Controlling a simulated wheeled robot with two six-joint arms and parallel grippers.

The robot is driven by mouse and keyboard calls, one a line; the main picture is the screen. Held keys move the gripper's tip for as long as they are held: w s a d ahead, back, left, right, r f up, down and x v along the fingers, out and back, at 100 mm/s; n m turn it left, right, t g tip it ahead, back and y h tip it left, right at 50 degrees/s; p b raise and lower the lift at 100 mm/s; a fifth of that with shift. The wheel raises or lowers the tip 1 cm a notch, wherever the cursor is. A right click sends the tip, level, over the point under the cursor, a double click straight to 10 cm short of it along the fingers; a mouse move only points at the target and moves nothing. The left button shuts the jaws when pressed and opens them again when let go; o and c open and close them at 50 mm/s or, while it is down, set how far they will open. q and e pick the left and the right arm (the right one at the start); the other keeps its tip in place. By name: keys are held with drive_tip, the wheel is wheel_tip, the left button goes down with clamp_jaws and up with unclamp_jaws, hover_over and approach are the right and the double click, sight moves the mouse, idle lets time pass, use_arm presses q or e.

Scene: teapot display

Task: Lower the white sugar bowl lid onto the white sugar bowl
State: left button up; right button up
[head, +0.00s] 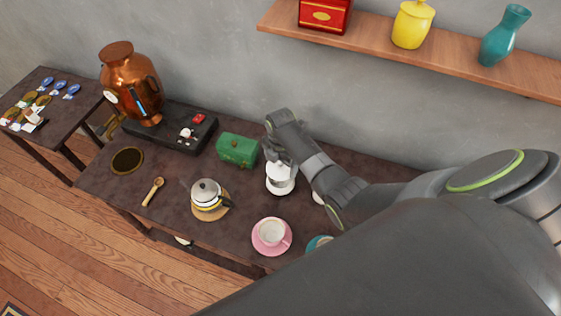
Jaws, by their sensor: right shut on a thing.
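The white sugar bowl (281,187) stands on the dark table, right of the green box. My right gripper (277,160) is directly over the bowl, pointing down, and is shut on the white sugar bowl lid. The lid is mostly hidden by the fingers, so I cannot tell whether it touches the bowl's rim or hangs just above it. My left gripper is not in view.
A green box (237,149) is close on the left. A kettle (207,193) on a round mat and a pink saucer (264,249) with a cup stand in front. A copper urn (131,80) stands back left. My right arm hides the table's right side.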

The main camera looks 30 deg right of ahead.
drive_tip(key=shift+f, duration=0.15)
drive_tip(key=shift+f+b, duration=0.85)
drive_tip(key=shift+f, duration=0.55)
drive_tip(key=shift+f, duration=0.1)
idle(0.6)
drive_tip(key=shift+f+b, duration=0.55)
drive_tip(key=shift+f, duration=0.4)
drive_tip(key=shift+f, duration=0.35)
idle(0.5)
